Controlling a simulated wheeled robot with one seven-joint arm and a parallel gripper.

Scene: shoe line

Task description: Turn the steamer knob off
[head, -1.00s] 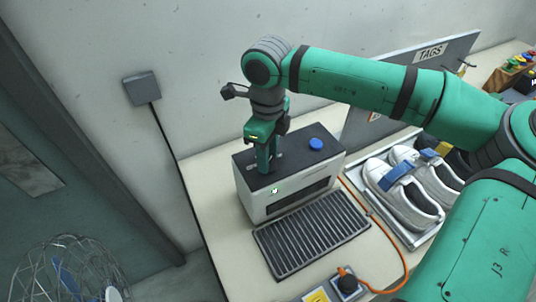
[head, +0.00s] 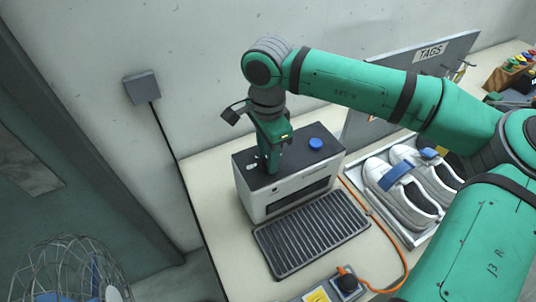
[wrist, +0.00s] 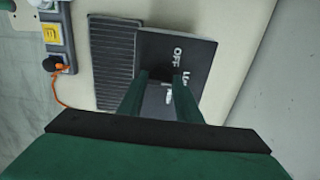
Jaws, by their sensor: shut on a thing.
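The steamer (head: 305,162) is a white box with a dark top, standing on the cream table. My gripper (head: 268,168) points down at the left part of its top. In the wrist view, the two green fingers of my gripper (wrist: 160,76) are closed around the knob, which they largely hide. The steamer's dark top (wrist: 205,55) carries white lettering there: OFF (wrist: 178,54) reads clearly, the other marks are partly covered by a finger. The knob's pointer is not visible. No lit lamp shows on the steamer's front.
A blue cap (head: 316,143) rises from the steamer's top, right of my gripper. A ribbed grate (head: 312,232) lies in front. An orange cable (head: 400,262) runs to a switch box (head: 320,295). White shoes (head: 405,195) sit in a tray at right.

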